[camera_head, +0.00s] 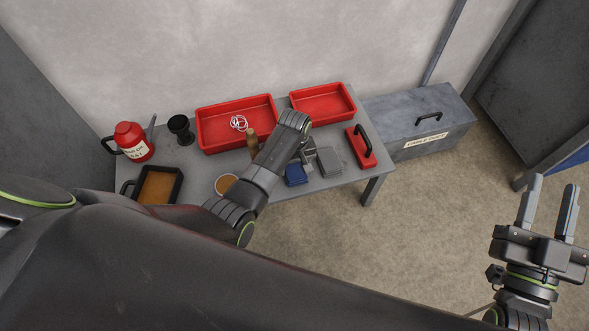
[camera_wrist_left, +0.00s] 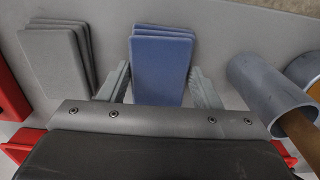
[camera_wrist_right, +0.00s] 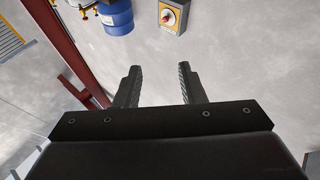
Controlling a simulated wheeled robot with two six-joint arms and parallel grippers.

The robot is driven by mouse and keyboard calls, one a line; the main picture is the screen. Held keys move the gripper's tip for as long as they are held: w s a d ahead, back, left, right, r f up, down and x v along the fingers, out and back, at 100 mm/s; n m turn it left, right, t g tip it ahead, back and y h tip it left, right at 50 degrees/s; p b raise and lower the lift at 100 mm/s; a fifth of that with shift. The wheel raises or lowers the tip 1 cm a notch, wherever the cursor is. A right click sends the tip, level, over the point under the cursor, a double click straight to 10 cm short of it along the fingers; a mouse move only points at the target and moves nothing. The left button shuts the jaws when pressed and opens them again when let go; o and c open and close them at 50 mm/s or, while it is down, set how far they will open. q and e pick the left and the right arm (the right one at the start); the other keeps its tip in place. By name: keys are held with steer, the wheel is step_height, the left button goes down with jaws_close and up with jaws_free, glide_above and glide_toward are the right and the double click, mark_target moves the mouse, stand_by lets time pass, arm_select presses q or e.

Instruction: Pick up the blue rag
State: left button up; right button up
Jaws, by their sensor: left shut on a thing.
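The blue rag (camera_head: 296,176) lies as a folded stack on the grey table, below my left gripper (camera_head: 304,158) in the head view. In the left wrist view, the blue rag (camera_wrist_left: 162,62) sits between the two fingers of my left gripper (camera_wrist_left: 161,85), which is shut on it. Whether the rag is clear of the table cannot be told. A similar folded grey rag (camera_head: 329,161) lies just to its right; it also shows in the left wrist view (camera_wrist_left: 52,62). My right gripper (camera_head: 549,205) is open and empty, off to the right away from the table.
Two red trays (camera_head: 236,123) (camera_head: 323,103) stand along the back of the table (camera_head: 350,176). A red box with black handle (camera_head: 361,147) is at the right end. A grey cylinder (camera_wrist_left: 265,92) with a wooden handle is near my left gripper. A grey chest (camera_head: 420,120) stands right.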

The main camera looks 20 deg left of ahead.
mark_target(295, 168)
steer(key=shift+f, duration=0.1)
